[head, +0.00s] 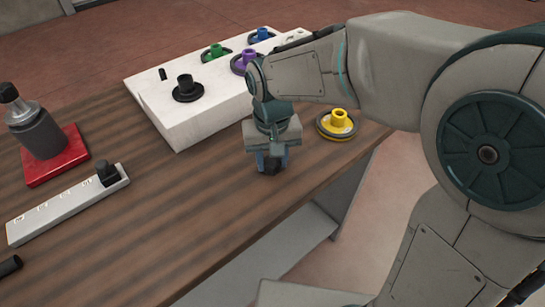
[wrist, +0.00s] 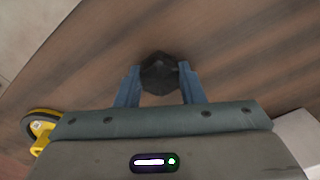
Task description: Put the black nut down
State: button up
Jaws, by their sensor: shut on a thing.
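My gripper (head: 271,160) points down over the wooden table near its front right edge. It is shut on the black nut (wrist: 159,73), which sits between the two blue fingertips in the wrist view. In the head view the nut (head: 271,169) shows as a small dark shape low between the fingers. The nut is close to the table top; I cannot tell whether it touches.
A white block (head: 160,107) with black, green, purple and blue wheels stands behind my gripper. A yellow wheel (head: 337,123) lies to the right. A pale numbered strip (head: 68,206) and a red base (head: 56,157) are at left. The table (head: 160,235) between is bare.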

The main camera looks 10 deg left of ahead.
aim_at(272, 160)
jog(key=o, duration=1.1)
notch_tip(272, 160, up, 12)
jog(key=p, duration=0.1)
jog(key=s+d+f+m+t, duration=0.1)
jog(key=s+d+f, duration=0.1)
jog(key=d, duration=0.5)
jog(key=s+d+f+m, duration=0.1)
jog(key=s+d+f, duration=0.2)
jog(key=d, duration=0.5)
jog(key=s+d+f+m+t, duration=0.1)
jog(key=s+d+f+m, duration=0.1)
jog(key=d, duration=0.5)
jog(key=shift+s+d+f+t, duration=0.2)
jog(key=shift+d+f+t, duration=0.1)
jog(key=shift+f, duration=0.3)
